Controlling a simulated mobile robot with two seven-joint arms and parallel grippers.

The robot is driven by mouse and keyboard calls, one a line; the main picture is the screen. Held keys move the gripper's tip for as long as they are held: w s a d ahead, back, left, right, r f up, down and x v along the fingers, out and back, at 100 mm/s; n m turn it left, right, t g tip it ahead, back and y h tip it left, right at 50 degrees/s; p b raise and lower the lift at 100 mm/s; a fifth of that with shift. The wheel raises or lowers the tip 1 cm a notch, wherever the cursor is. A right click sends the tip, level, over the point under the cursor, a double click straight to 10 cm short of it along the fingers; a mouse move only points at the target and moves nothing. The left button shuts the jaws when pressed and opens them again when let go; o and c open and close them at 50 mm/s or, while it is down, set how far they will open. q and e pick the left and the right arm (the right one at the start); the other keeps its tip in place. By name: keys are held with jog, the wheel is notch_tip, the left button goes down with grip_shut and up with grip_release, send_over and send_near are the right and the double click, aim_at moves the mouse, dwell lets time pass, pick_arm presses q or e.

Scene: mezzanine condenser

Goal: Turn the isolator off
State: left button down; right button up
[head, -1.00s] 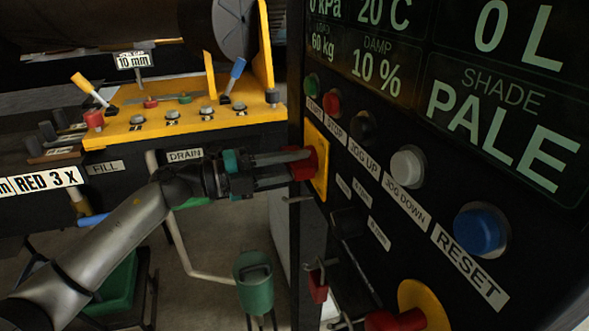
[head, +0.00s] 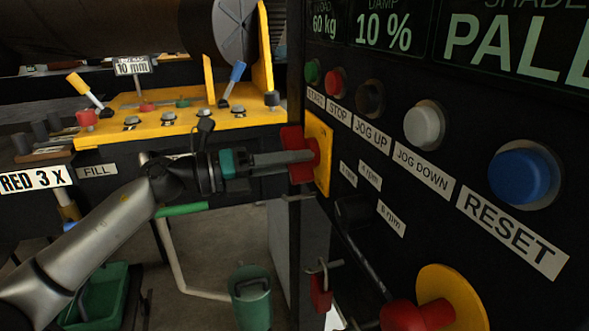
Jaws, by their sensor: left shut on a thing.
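The isolator is a red handle (head: 294,139) on a yellow plate (head: 321,130), at the left edge of the dark control panel. My left gripper (head: 308,156) reaches in from the left and is shut on the red handle. Its fingers lie almost one behind the other in this view and cover the handle's middle. Red shows above and below the fingers, so the handle looks roughly upright. My right gripper is out of view.
The panel carries a blue RESET button (head: 522,177), a white JOG DOWN button (head: 424,125) and smaller buttons. A red knob on a yellow disc (head: 462,300) juts out below. A red padlock (head: 321,294) hangs nearby. A yellow-topped bench (head: 185,122) stands at the left.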

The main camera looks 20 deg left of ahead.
pick_arm(q)
jog(key=shift+m, duration=0.4)
jog(key=c, duration=0.6)
grip_release()
jog(key=shift+c, duration=0.2)
jog(key=b+v, duration=0.4)
jog(key=v, duration=1.1)
jog(key=shift+s+a, duration=0.1)
